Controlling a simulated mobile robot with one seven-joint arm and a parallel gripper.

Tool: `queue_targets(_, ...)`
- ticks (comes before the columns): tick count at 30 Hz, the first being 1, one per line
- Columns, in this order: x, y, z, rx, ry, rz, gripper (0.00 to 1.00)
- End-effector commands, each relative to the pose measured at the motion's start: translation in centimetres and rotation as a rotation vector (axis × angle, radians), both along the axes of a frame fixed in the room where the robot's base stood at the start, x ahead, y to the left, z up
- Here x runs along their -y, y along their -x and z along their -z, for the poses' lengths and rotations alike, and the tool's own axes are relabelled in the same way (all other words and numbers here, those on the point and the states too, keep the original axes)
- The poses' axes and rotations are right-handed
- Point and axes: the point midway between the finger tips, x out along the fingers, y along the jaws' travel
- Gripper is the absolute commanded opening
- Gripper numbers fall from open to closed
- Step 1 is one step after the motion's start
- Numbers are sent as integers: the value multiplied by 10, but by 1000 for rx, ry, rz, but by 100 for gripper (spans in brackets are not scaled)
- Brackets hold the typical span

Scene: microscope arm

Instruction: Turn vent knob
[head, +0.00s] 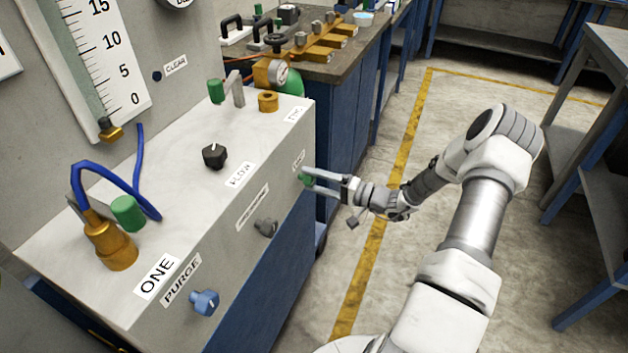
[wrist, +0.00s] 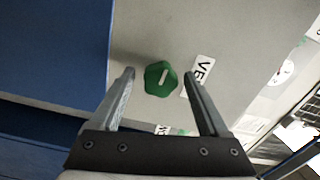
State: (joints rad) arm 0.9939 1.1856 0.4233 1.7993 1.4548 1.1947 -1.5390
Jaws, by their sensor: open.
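The vent knob (wrist: 160,78) is green with a white pointer line, beside a label that reads "VE" in the wrist view. In the head view the green vent knob (head: 306,178) sits at the right end of the panel's front face, partly hidden by my gripper. My gripper (head: 308,180) is open, with one finger on each side of the knob. In the wrist view my gripper (wrist: 160,82) shows both fingers apart, with gaps between them and the knob; I cannot tell how deep they reach.
The front face also carries a blue purge knob (head: 205,302) and a grey knob (head: 266,227). A black knob (head: 214,155) and brass fittings stand on top. A workbench (head: 350,65) with valves is behind.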

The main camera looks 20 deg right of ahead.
Motion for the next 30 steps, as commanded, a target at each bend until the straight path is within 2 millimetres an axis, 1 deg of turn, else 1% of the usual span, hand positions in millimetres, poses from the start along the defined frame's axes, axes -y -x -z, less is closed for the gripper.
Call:
queue_targets(4,5,4,-1,0,0,1,78)
queue_targets(8,19,18,-1,-1,0,3,78)
queue_targets(21,93,93,-1,0,0,4,78)
queue_targets(24,106,106,-1,-1,1,3,78)
queue_targets(27,115,115,-1,0,0,3,78)
queue_targets(30,120,121,0,-1,1,1,78)
